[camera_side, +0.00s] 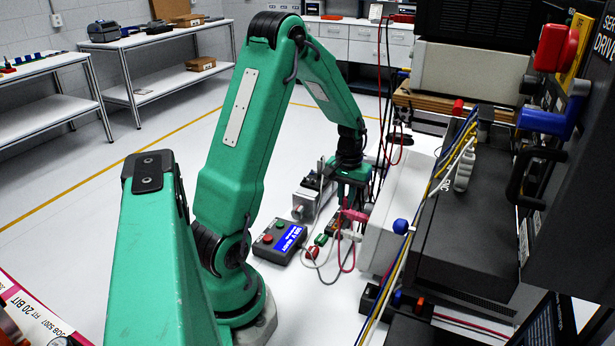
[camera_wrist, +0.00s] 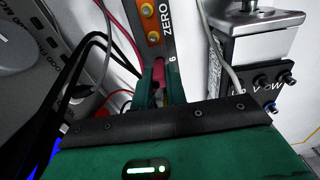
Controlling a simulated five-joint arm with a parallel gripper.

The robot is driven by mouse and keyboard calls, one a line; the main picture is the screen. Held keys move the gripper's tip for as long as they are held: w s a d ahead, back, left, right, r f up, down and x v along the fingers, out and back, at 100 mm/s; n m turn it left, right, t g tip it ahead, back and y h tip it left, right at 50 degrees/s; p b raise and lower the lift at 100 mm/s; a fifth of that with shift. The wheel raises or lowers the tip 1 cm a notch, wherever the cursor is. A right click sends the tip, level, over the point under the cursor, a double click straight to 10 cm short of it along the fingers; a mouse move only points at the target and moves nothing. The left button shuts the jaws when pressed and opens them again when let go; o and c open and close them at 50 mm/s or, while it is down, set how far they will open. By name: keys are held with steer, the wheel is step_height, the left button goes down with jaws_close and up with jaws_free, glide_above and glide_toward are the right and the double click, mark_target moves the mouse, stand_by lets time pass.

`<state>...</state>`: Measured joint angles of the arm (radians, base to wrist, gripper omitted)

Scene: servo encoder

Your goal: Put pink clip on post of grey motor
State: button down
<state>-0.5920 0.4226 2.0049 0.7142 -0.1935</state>
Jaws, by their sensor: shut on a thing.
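My green gripper (camera_side: 352,190) points down between the grey motor and a white case. It is shut on the pink clip (camera_side: 354,214), whose pink lead loops down to the floor. In the wrist view the gripper's fingers (camera_wrist: 159,90) close around the clip's pink body (camera_wrist: 158,72). The grey motor (camera_side: 307,203) stands left of the gripper in the side view. In the wrist view the motor (camera_wrist: 262,58) is at upper right, apart from the fingers, with a row of dark posts and a blue-tipped one by the letters V and W.
A dark strip marked ZERO (camera_wrist: 153,25) with orange terminals lies just beyond the fingers. A control box (camera_side: 280,241) with red and green buttons and a blue display sits in front of the motor. The white case (camera_side: 385,228) stands close at right. Loose cables hang around.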

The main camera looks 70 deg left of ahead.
mark_target(346, 197)
steer(key=shift+r, duration=0.3)
stand_by(0.4)
steer(key=shift+r, duration=2.25)
steer(key=shift+a, duration=0.1)
steer(key=s+a+r, duration=0.8)
steer(key=a, duration=0.2)
steer(key=shift+a, duration=0.35)
steer(key=shift+f, duration=0.3)
steer(key=shift+f, duration=3.25)
steer(key=shift+f, duration=0.2)
